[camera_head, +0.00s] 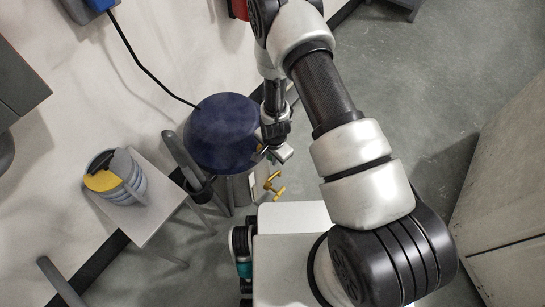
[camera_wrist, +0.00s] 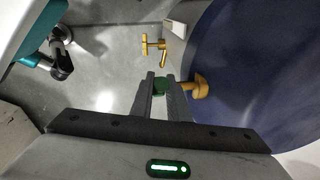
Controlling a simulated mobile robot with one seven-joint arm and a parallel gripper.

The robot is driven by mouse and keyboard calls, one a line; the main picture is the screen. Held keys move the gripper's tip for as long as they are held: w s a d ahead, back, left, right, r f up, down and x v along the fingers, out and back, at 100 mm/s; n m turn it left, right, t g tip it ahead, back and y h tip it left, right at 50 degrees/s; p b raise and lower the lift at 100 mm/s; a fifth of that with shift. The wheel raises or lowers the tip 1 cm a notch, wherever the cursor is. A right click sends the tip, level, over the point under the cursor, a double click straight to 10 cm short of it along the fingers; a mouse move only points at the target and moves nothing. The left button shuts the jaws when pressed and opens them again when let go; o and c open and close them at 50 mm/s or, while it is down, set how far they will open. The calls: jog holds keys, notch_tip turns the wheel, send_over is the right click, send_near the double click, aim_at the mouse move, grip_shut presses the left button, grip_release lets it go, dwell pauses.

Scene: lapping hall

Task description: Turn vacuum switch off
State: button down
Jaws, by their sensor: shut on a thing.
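The vacuum has a round dark blue top (camera_head: 225,132) over a metal drum, left of my gripper (camera_head: 277,150) in the head view. In the wrist view the blue top (camera_wrist: 255,75) fills the right side. My gripper (camera_wrist: 160,78) is shut on a small green piece (camera_wrist: 160,87) at the edge of the blue top. A yellow knob (camera_wrist: 197,86) sits on the blue top just right of the fingers, in line with the green piece. I cannot tell whether the green piece and the yellow knob are one switch. The fingers hide part of the green piece.
A yellow tap-like fitting (camera_head: 274,184) juts out below my gripper. A black cable runs from the blue top to a blue wall box (camera_head: 100,4). Grey floor (camera_head: 430,70) lies open at upper right.

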jog(key=t+h+b, duration=0.2)
jog(key=shift+s+a+f+t, duration=0.1)
jog(key=shift+a+f+t, duration=0.05)
jog(key=shift+f+t, duration=0.15)
jog(key=t+h+b, duration=0.1)
jog(key=t+b, duration=0.1)
jog(key=shift+f+b, duration=0.1)
jog(key=shift+b, duration=0.25)
jog(key=t+h+b, duration=0.2)
jog(key=t, duration=0.1)
jog(key=shift+n+h, duration=0.3)
jog(key=shift+h, duration=0.1)
jog(key=shift+r+t, duration=0.2)
jog(key=shift+t, duration=0.3)
jog(key=c, duration=1.7)
grip_release()
